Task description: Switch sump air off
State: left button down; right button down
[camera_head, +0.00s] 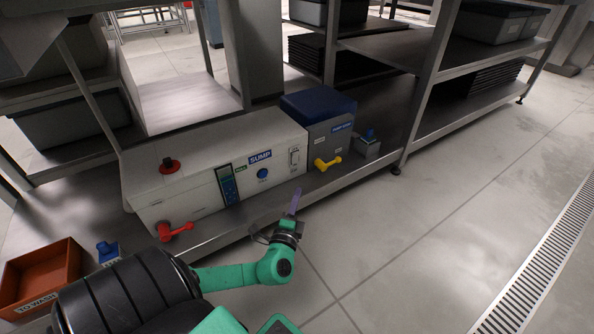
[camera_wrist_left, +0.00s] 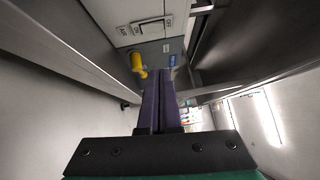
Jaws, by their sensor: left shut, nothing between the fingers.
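The white SUMP box (camera_head: 215,165) stands on the low shelf. A small pale switch plate (camera_head: 294,157) is on its front, right of a blue knob (camera_head: 262,173); its setting is too small to tell. A switch plate (camera_wrist_left: 148,27) also shows at the top of the left wrist view, above a yellow lever (camera_wrist_left: 139,62). That yellow lever (camera_head: 328,162) is on the grey, blue-lidded box. My left gripper (camera_head: 296,192) has its purple fingers shut and empty, pointing up in front of the shelf, below the plate and apart from it. My right gripper is not in view.
A red lever (camera_head: 175,231) and a red button (camera_head: 169,165) are on the white box. A small grey box with a blue top (camera_head: 368,142) stands at right. An orange bin (camera_head: 40,275) is at left. The floor at right is clear, with a drain grate (camera_head: 540,265).

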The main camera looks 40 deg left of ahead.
aim_at(295, 158)
pick_arm(q)
jog(key=b+x, duration=0.2)
jog(key=x, duration=0.2)
jog(key=b+x, duration=0.3)
jog(key=x, duration=0.2)
jog(key=shift+w+a+f, duration=0.15)
jog(key=shift+w+f, duration=0.05)
jog(key=a, duration=0.1)
jog(key=w+a+b, duration=0.1)
jog(key=a+r+b, duration=0.1)
jog(key=a, duration=0.1)
jog(key=shift+w, duration=0.3)
jog(key=shift+r, duration=0.1)
